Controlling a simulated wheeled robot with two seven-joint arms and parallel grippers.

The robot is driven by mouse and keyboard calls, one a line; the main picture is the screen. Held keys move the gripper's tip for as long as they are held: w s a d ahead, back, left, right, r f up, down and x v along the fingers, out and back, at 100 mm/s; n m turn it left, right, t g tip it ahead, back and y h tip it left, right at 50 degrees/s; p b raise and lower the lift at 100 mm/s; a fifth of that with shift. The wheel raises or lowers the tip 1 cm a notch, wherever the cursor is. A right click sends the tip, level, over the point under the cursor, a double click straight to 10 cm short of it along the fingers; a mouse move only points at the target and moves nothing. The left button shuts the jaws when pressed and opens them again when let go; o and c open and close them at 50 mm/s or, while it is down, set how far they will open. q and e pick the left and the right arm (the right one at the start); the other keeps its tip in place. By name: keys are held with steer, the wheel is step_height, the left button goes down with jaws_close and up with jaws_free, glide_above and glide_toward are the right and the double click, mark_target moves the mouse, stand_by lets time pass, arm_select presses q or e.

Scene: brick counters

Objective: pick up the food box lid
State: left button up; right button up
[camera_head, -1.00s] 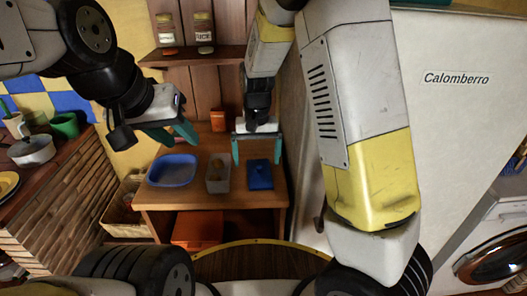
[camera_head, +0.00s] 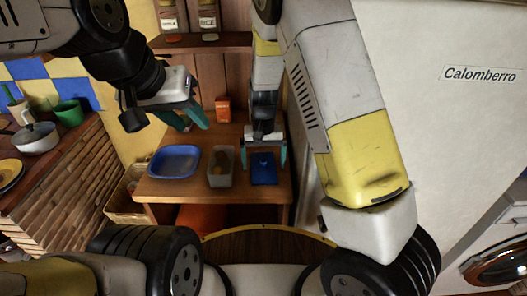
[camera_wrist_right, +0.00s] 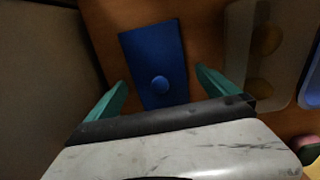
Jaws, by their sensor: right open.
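The food box lid (camera_head: 263,170) is a flat blue rectangle lying on the wooden table, at the right. In the right wrist view the lid (camera_wrist_right: 153,62) shows a round knob. The food box (camera_head: 221,167) is a translucent container just left of the lid, with roundish food inside; it shows in part in the right wrist view (camera_wrist_right: 262,50). My right gripper (camera_head: 264,157) is open above the lid, with its teal fingers to either side of the lid's near end; it holds nothing. My left gripper (camera_head: 190,117) hangs empty above the table's left, its fingers apart.
A blue tray (camera_head: 174,161) lies left of the box on the wooden table (camera_head: 222,190). A small orange box (camera_head: 223,108) stands at the table's back. A shelf (camera_head: 205,41) with jars is above.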

steer(key=c, duration=1.4)
